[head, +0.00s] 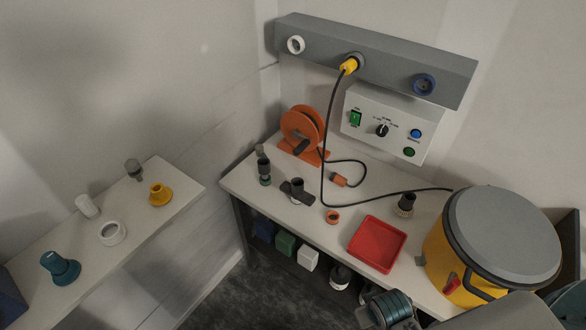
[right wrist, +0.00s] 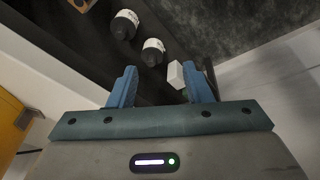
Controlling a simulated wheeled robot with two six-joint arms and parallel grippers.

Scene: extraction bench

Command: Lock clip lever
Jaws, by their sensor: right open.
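A yellow drum (head: 438,248) with a grey lid (head: 505,232) stands at the right end of the bench. A red clip lever (head: 452,285) is on the drum's front side; I cannot tell whether it is locked. My right gripper shows in the right wrist view (right wrist: 160,70), with its two blue fingers apart and nothing held between them. It faces down past the bench front toward the lower shelf, apart from the lever. My left gripper is out of view.
A red tray (head: 377,244) lies left of the drum. A black fitting (head: 405,204) stands behind the tray. A black cable (head: 324,150) runs across the bench. Bottles (right wrist: 124,24) stand on the shelf below. A control box (head: 388,124) is on the wall.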

